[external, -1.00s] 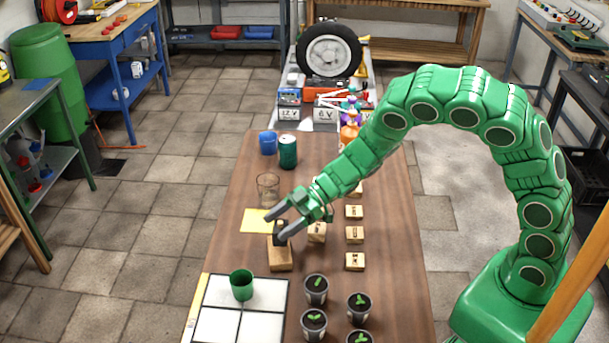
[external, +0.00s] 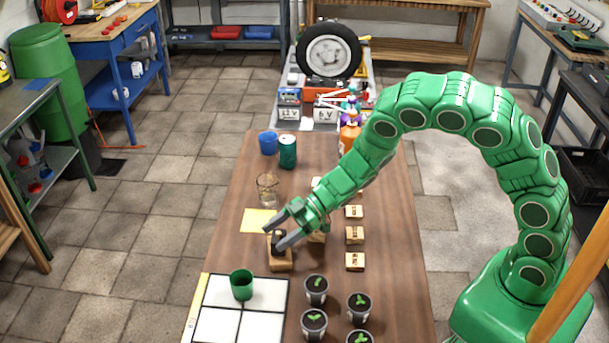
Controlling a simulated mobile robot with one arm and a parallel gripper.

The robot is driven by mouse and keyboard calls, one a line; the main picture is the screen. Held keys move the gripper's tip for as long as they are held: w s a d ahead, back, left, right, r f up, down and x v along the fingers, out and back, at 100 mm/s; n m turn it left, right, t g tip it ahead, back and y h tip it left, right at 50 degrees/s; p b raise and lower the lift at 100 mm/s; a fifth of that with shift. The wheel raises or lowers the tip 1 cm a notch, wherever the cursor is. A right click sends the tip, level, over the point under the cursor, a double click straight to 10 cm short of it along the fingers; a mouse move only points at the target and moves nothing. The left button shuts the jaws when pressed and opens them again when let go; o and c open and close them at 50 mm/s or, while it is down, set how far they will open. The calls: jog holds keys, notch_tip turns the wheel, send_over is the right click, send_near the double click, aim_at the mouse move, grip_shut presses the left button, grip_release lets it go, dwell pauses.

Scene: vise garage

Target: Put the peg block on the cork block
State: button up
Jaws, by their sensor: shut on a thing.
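A small dark block (external: 279,237), which looks to be the peg block, is between the fingers of my gripper (external: 276,239). My gripper is shut on it and partly hides it. Directly below is a tan-brown block (external: 281,262), which looks to be the cork block, on the wooden table. The dark block appears at the top of the tan block. The fingers hide the meeting line, so I cannot tell for sure whether they touch.
A yellow sheet (external: 256,220) and a clear glass (external: 268,188) are behind the blocks. Small labelled wooden blocks (external: 354,235) stand to the right. A green cup (external: 241,285) on a white tiled board (external: 215,325) and several potted seedlings (external: 316,289) are in front.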

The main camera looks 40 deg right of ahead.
jog(key=o, duration=1.1)
jog(key=shift+c, duration=0.2)
jog(key=shift+d+r, duration=0.1)
jog(key=shift+r, duration=0.05)
jog(key=v, duration=1.2)
jog(key=shift+o, duration=0.4)
